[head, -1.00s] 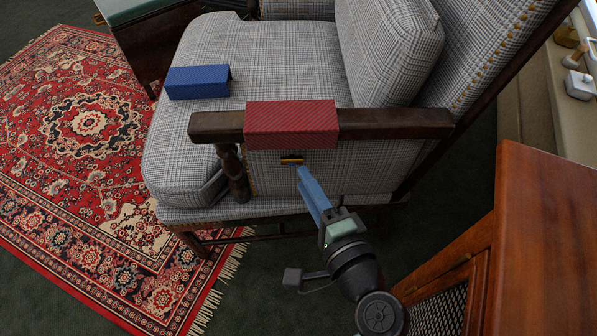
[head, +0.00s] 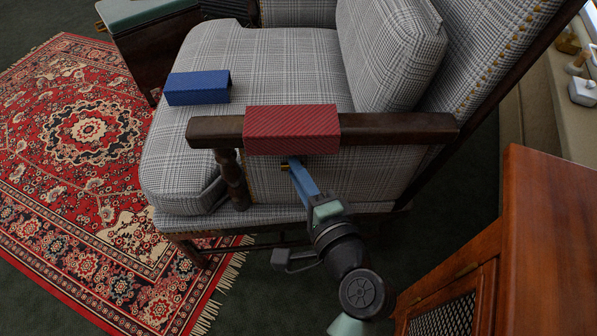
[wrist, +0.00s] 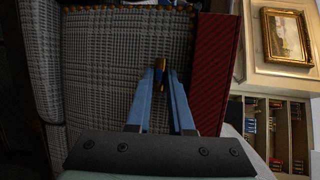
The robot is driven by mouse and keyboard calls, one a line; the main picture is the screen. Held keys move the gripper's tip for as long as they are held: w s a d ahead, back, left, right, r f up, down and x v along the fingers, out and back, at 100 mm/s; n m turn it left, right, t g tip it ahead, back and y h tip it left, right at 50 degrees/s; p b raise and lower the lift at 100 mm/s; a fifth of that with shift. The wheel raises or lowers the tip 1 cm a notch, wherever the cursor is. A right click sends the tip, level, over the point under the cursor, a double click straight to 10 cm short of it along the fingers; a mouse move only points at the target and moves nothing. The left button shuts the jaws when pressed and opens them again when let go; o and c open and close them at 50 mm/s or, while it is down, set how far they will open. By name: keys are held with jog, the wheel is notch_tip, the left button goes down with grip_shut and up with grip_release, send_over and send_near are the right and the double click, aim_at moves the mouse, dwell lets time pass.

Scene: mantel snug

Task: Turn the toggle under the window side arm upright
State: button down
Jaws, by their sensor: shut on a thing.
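The small brass toggle (head: 284,167) is on the plaid side panel of the armchair, under the near wooden arm (head: 400,127) that carries a red cover (head: 291,130). It lies level along the panel, not upright; my fingertips partly hide it in the head view. My gripper (head: 292,164) reaches up to it from the lower right. In the wrist view, the blue fingers of my gripper (wrist: 161,78) close around the brass toggle (wrist: 160,68), one on each side.
A wooden cabinet (head: 545,220) stands close at the right of my arm. A red patterned rug (head: 80,180) covers the floor at left. The red cover hangs just above my fingers.

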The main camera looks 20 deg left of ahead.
jog(key=shift+r+p, duration=0.1)
jog(key=shift+p, duration=0.25)
jog(key=shift+s+a+r+n+t+h+p, duration=0.1)
jog(key=shift+a+n+t+h+p, duration=0.2)
jog(key=shift+n+h+p, duration=1.55)
jog(key=shift+s+a+r+n+t+h+p, duration=0.25)
jog(key=shift+n+h+p, duration=0.65)
jog(key=shift+n+p, duration=1.9)
jog(key=shift+w+a+f+n+t+h+p, duration=0.15)
jog(key=shift+n+t+h+p, duration=0.3)
jog(key=shift+n+h+p, duration=1.85)
jog(key=shift+s+m+y+p, duration=0.15)
jog(key=shift+m+y+p, duration=0.6)
jog(key=shift+y+p, duration=0.15)
jog(key=c, duration=1.1)
grip_release()
jog(key=p+v, duration=0.4)
jog(key=v, duration=0.9)
jog(key=shift+f+p, duration=0.15)
jog(key=shift+p, duration=0.15)
